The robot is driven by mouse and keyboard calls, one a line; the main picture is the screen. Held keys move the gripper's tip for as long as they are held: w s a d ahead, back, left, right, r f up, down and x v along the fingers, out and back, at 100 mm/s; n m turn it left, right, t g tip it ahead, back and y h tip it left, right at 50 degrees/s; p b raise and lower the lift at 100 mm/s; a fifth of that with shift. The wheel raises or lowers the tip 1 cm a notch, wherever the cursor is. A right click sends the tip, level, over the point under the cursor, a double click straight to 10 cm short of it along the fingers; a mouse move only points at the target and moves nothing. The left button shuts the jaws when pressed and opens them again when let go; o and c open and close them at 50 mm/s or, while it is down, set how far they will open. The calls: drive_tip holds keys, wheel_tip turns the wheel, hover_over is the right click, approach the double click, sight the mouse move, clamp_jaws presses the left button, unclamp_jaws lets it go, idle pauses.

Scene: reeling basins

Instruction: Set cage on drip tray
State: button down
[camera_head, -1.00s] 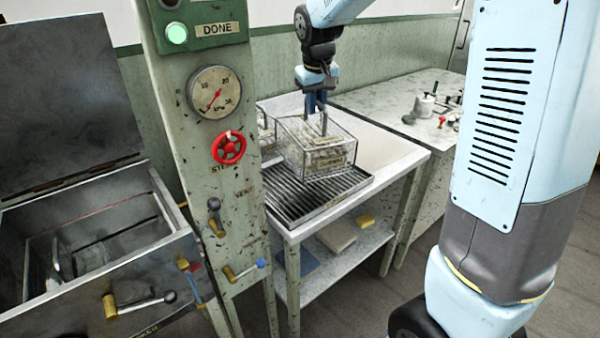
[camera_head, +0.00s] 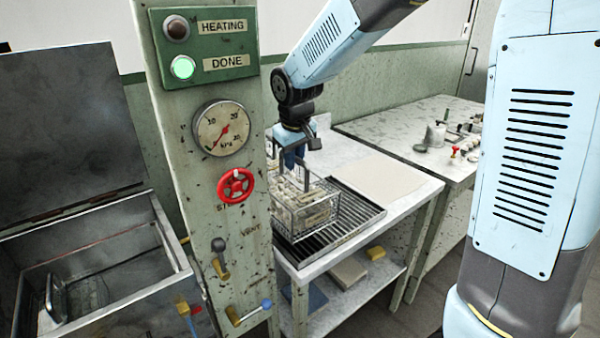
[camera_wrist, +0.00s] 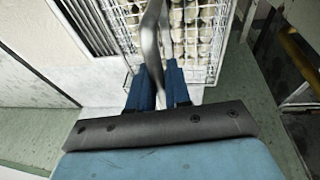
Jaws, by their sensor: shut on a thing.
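The cage (camera_head: 318,214) is a wire basket filled with pale, cocoon-like pieces, with a tall handle. My gripper (camera_head: 296,160) is above it, with its blue fingers shut on the handle. The wrist view shows the fingers (camera_wrist: 160,88) around the metal handle and the cage (camera_wrist: 207,62) beyond them. The drip tray (camera_head: 358,213) is a dark ribbed grate on the bench. The cage is over its left part and looks upright. I cannot tell whether its bottom touches the ribs. The tray also shows at the upper left of the wrist view (camera_wrist: 92,28).
A green control post (camera_head: 215,100) with a gauge and red valve wheel (camera_head: 235,186) stands close left of the cage. An open metal basin (camera_head: 95,260) is at left. The bench (camera_head: 395,185) is clear right of the tray. A second table (camera_head: 400,130) holds small items.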

sight(294, 179)
drive_tip(key=shift+f, duration=1.9)
drive_tip(key=c, duration=1.1)
unclamp_jaws()
drive_tip(key=shift+r, duration=0.1)
drive_tip(key=v, duration=1.2)
drive_tip(key=s+d+m, duration=0.2)
drive_tip(key=s+d, duration=0.5)
drive_tip(key=s+d+r+m+t, duration=0.1)
drive_tip(key=s+d+m, duration=0.1)
drive_tip(key=s+d, duration=0.5)
drive_tip(key=s+d+r+m+t, duration=0.1)
drive_tip(key=s+d+m, duration=0.2)
drive_tip(key=s+d, duration=0.4)
drive_tip(key=shift+r, duration=0.2)
